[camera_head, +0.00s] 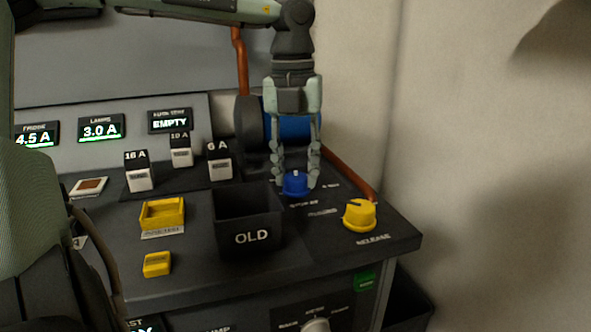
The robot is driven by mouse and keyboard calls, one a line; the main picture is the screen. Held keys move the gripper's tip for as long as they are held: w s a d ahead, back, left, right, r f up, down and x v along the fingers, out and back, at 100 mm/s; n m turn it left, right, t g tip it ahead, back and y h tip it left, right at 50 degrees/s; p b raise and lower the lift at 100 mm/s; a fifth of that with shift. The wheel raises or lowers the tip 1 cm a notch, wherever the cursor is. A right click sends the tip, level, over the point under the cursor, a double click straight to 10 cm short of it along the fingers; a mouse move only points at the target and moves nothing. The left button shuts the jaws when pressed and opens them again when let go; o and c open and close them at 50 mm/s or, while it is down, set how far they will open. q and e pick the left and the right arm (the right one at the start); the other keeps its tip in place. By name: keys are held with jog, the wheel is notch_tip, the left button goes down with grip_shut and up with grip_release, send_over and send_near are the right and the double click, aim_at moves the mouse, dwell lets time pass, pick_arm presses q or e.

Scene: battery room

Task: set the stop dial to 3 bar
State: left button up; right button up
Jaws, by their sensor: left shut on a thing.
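The stop dial is a small blue knob (296,183) on the dark bench top, with small white lettering around it that I cannot read clearly. A pale mark shows at its top. My left gripper (296,184) reaches straight down from above, with its fingers on both sides of the blue knob, shut on it. The fingers hide parts of the knob's sides, and I cannot tell which scale mark it points to. My right gripper is not in view.
A yellow knob (359,215) marked RELEASE stands at the right. A black bin (247,234) marked OLD sits left of the blue knob. Fuse blocks, including one marked 6 A (219,165), and a yellow tray (162,214) are further left. A copper-coloured pipe (345,174) runs behind.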

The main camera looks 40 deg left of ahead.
aim_at(294, 175)
pick_arm(q)
jog(key=shift+m, duration=1.3)
jog(key=o, duration=1.2)
jog(key=shift+c, duration=0.2)
jog(key=shift+r, duration=0.1)
notch_tip(294, 175, up, 12)
jog(key=shift+a, duration=0.15)
